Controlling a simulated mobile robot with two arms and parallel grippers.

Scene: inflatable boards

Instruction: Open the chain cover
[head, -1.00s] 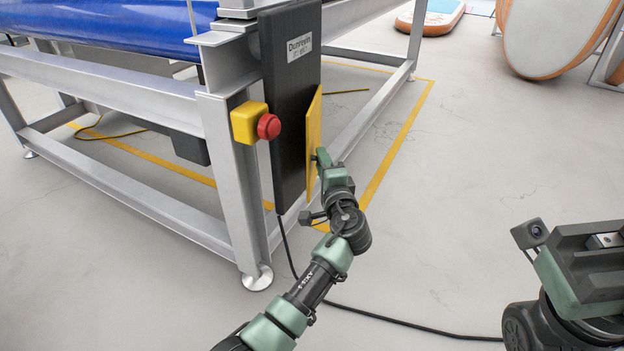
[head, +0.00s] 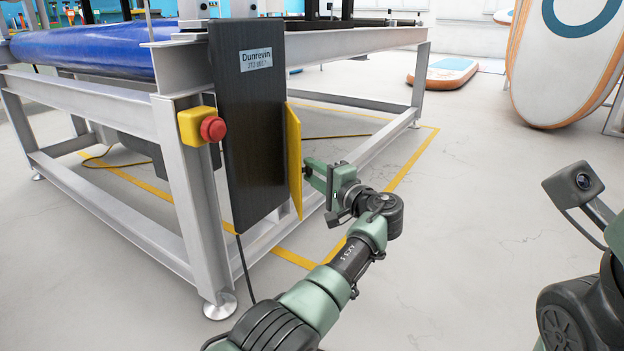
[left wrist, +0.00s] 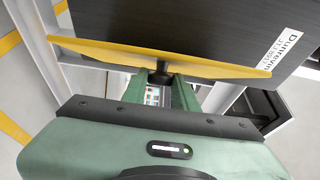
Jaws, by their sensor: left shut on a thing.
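The chain cover (head: 294,160) is a thin yellow panel on the side of a black upright housing (head: 250,130). In the head view it shows nearly edge-on and stands out from the housing. In the left wrist view the yellow panel (left wrist: 110,54) spans the picture, with a short dark knob on its face. My left gripper (head: 309,172) is at the cover's right side, its green fingers (left wrist: 163,80) shut on the knob. The cover's hinge is hard to make out. Part of my right arm shows at the right edge; its fingers are out of the picture.
A grey metal frame (head: 180,190) carries a blue roll (head: 90,50). A yellow box with a red button (head: 212,128) sits on its leg, left of the housing. A dark cable runs down to the floor. Inflatable boards (head: 560,60) stand at back right. Floor right of the frame is clear.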

